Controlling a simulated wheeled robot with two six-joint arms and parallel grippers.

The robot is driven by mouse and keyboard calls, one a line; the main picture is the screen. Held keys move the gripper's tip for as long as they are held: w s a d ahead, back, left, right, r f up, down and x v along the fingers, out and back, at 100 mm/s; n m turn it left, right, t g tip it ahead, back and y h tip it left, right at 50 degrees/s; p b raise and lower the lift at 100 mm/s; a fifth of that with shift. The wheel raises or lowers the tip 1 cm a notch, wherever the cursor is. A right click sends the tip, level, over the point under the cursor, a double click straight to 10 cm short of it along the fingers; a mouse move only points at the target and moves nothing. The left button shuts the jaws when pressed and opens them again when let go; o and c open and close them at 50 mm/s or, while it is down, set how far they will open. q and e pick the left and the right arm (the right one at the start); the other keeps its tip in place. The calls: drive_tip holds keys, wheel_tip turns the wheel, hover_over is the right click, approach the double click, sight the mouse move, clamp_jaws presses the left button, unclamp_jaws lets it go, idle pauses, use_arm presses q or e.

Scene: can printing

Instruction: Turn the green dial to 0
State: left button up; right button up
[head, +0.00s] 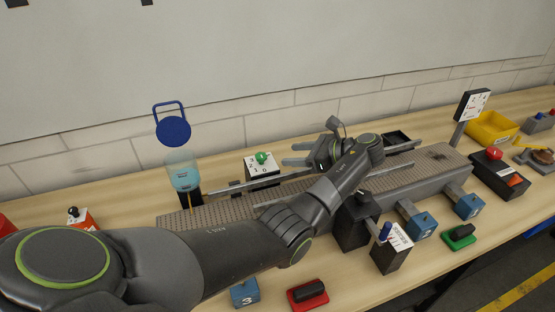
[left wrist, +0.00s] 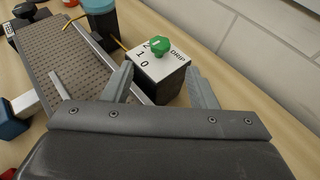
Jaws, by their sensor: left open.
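The green dial (head: 262,157) sits on top of a small black box with a white number plate (head: 254,169), behind the conveyor. In the left wrist view the green dial (left wrist: 159,46) stands on the plate marked 2, 1, 0 and DRIP (left wrist: 150,68). Which number the dial points at is not clear. My left gripper (head: 290,154) is to the right of the dial box, its fingers reaching left toward it. In the left wrist view my left gripper (left wrist: 163,82) is open, with the box beyond and between its fingertips, not gripped. My right gripper is not in view.
The perforated conveyor (head: 190,220) with metal guide rails runs in front of the dial box. A teal container (head: 183,173) on a black stand is left of it. A black tray (head: 398,140) lies right of my gripper. A blue-lever box (head: 391,249) stands in front.

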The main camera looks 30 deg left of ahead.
use_arm(q)
drive_tip(key=p+v, duration=0.3)
drive_tip(key=v, duration=0.5)
drive_tip(key=shift+f, duration=0.1)
